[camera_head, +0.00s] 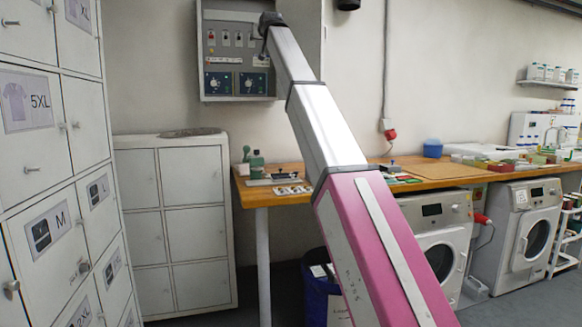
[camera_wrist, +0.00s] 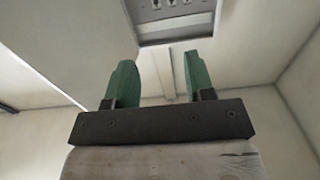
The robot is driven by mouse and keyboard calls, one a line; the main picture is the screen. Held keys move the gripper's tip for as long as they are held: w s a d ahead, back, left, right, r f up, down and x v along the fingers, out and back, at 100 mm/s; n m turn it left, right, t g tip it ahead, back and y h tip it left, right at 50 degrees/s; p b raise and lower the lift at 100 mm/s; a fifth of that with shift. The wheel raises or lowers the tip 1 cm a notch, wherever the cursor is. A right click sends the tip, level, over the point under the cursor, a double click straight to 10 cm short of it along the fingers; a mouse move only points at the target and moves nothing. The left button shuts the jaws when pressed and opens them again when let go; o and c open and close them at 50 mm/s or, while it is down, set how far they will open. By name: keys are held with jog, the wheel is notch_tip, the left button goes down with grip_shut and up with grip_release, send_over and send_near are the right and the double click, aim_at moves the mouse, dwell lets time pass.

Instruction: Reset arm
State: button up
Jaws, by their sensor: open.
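My arm stretches up in the head view from the lower right to a grey electrical cabinet on the back wall (camera_head: 222,66), and its dark far end sits in front of the cabinet's upper right part. My gripper (camera_wrist: 158,80) shows in the wrist view with two green fingers spread apart and nothing between them. The underside of the cabinet (camera_wrist: 175,32) is beyond the fingertips, with a row of small switches. I cannot make out the fingers in the head view, nor tell whether they touch the cabinet.
White lockers with size labels (camera_head: 30,150) stand at the left, and a low locker block (camera_head: 175,220) is by the wall. A wooden worktop (camera_head: 275,195) runs right, above two washing machines (camera_head: 528,222). A dark blue bin (camera_head: 318,290) is partly behind my arm.

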jog(key=w+d+f+g+h, duration=0.15)
jog(key=d+f, duration=0.25)
jog(key=f, duration=1.2)
jog(key=w+d+f+g+h, duration=0.1)
jog(key=d+f+g, duration=0.2)
jog(key=f, duration=1.4)
jog(key=s+d+f+m+g+h, duration=0.1)
jog(key=s+d+f+g, duration=0.3)
jog(key=f, duration=1.1)
jog(key=s+d+f+m+t, duration=0.1)
jog(key=s+d+f, duration=0.3)
jog(key=f, duration=1.1)
jog(key=s+d+f+g+h, duration=0.1)
jog(key=s+d+f+g, duration=0.45)
jog(key=s+f, duration=0.85)
jog(key=s+d+f+g+h, duration=0.15)
jog(key=s+d+f, duration=0.75)
jog(key=f, duration=0.9)
jog(key=s+f+g, duration=0.1)
jog(key=s+f, duration=0.2)
jog(key=s, duration=0.4)
jog(key=s+d+f+m+g+y, duration=0.1)
jog(key=s+f+g, duration=0.1)
jog(key=s+f, duration=0.2)
jog(key=s, duration=0.3)
jog(key=shift+d, duration=0.2)
jog(key=shift+f, duration=0.1)
